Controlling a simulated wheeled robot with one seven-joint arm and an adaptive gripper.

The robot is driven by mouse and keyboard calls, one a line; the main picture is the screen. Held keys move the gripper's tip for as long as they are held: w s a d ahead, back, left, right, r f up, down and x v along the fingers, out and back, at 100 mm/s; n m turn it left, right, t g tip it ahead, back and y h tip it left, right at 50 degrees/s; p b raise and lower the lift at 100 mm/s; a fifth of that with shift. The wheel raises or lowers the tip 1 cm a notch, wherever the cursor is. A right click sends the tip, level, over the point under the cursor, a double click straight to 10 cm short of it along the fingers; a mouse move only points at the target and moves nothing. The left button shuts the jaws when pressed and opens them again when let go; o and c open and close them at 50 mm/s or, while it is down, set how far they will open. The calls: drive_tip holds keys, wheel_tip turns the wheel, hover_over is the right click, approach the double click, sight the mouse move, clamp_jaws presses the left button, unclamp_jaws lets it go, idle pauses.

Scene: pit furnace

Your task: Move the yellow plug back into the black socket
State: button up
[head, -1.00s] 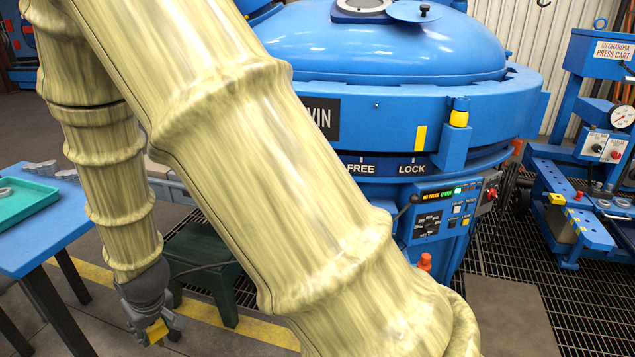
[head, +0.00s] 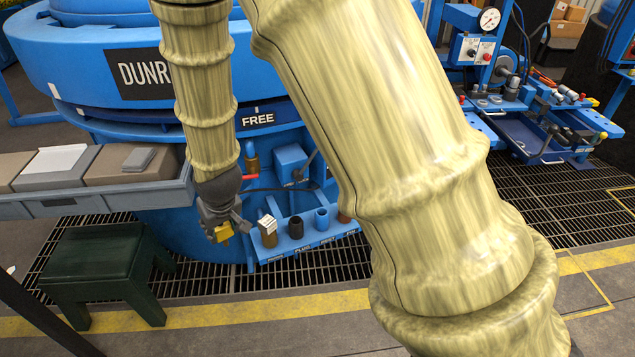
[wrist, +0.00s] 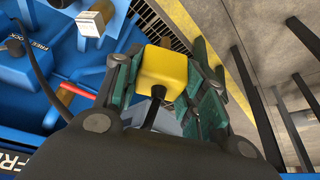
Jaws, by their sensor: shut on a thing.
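The yellow plug (head: 223,231) is between the fingers of my gripper (head: 226,226), left of a small blue shelf and above the floor grating. In the wrist view the yellow plug (wrist: 163,72) sits between the fingers of my gripper (wrist: 163,85), with a dark cable at its near side. A black cup-like socket (head: 296,227) stands upright on the blue shelf, to the right of my gripper and apart from the plug. Its inside is too small to make out. I cannot pick it out in the wrist view.
A white-and-tan block (head: 268,230) stands on the blue shelf (head: 310,243) between my gripper and the socket. A blue cup (head: 322,218) is right of the socket. A red handle (wrist: 78,90) is near the gripper. A dark green stool (head: 105,270) and grey tray (head: 100,198) are left.

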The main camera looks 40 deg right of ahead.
drive_tip(key=w+d+f+m+g+h+p, duration=0.1)
drive_tip(key=w+d+f+m+p, duration=0.25)
drive_tip(key=d, duration=0.95)
drive_tip(key=w+d+f+m+h+p, duration=0.1)
drive_tip(key=w+d+f+m+h, duration=0.2)
drive_tip(key=d+f, duration=0.7)
drive_tip(key=shift+d+f+m+y+b, duration=0.3)
drive_tip(key=shift+d+f+b, duration=0.45)
drive_tip(key=shift+b, duration=0.4)
drive_tip(key=shift+d+f+m+y+b, duration=0.3)
drive_tip(key=shift+d+f+b, duration=0.2)
drive_tip(key=shift+f+b, duration=0.5)
drive_tip(key=shift+r, duration=0.2)
drive_tip(key=shift+s+p, duration=0.15)
drive_tip(key=shift+p, duration=0.2)
drive_tip(key=shift+f, duration=0.55)
drive_tip(key=o, duration=0.8)
drive_tip(key=shift+c, duration=0.2)
drive_tip(key=p+v, duration=0.7)
drive_tip(key=v, duration=0.4)
